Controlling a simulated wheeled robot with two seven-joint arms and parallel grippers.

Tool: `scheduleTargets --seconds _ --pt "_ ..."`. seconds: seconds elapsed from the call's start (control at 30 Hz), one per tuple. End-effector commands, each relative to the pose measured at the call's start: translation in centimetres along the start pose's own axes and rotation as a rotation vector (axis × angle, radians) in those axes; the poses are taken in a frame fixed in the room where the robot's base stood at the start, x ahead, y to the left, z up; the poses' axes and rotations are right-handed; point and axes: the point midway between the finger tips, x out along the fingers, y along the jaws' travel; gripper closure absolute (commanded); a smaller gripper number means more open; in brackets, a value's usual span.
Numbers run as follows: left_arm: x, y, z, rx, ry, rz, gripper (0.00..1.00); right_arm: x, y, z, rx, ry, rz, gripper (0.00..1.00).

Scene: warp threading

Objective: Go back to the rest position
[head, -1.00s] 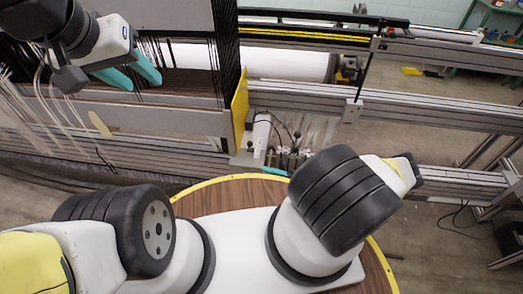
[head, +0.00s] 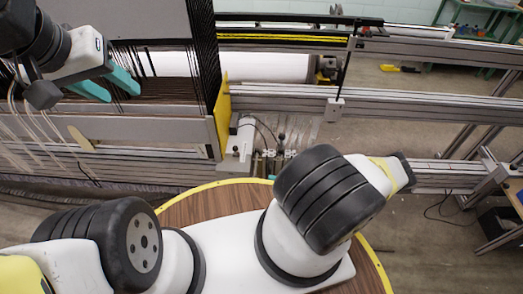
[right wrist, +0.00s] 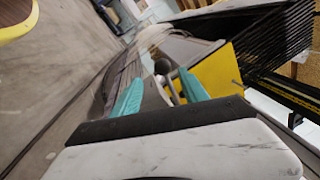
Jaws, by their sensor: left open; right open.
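My left gripper (head: 108,84) is at the upper left of the head view, in front of the dark warp threads of the loom (head: 160,125). Its two teal fingers are apart, with nothing between them. My right gripper (right wrist: 158,92) shows in the right wrist view with its teal fingers spread. Nothing is held between them. Beyond its fingers are a blurred grey rod and a yellow plate (right wrist: 222,70) of the loom. In the head view the right gripper is out of sight.
The yellow end plate also shows in the head view (head: 222,118). Metal rails (head: 420,105) run right from the loom. Pale threads (head: 35,140) hang at the far left.

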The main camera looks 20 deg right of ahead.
Motion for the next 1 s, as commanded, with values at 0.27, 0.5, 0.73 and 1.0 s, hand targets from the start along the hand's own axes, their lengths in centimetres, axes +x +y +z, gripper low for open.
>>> scheduleTargets --seconds 0.27,0.5,0.73,1.0 --pt "0.0 0.0 0.0 0.0 0.0 0.0 0.57 -0.1 -0.4 -0.1 -0.001 -0.009 0.015 0.48" --pt "0.0 0.0 0.0 0.0 0.0 0.0 0.57 -0.8 -5.9 -0.8 -0.006 -0.138 0.236 0.48" --pt "0.0 0.0 0.0 0.0 0.0 0.0 0.57 -0.3 -14.2 -0.8 -0.031 -0.266 0.556 0.48" --pt "0.0 0.0 0.0 0.0 0.0 0.0 0.57 2.1 -24.4 1.1 -0.115 -0.329 0.91 0.48"
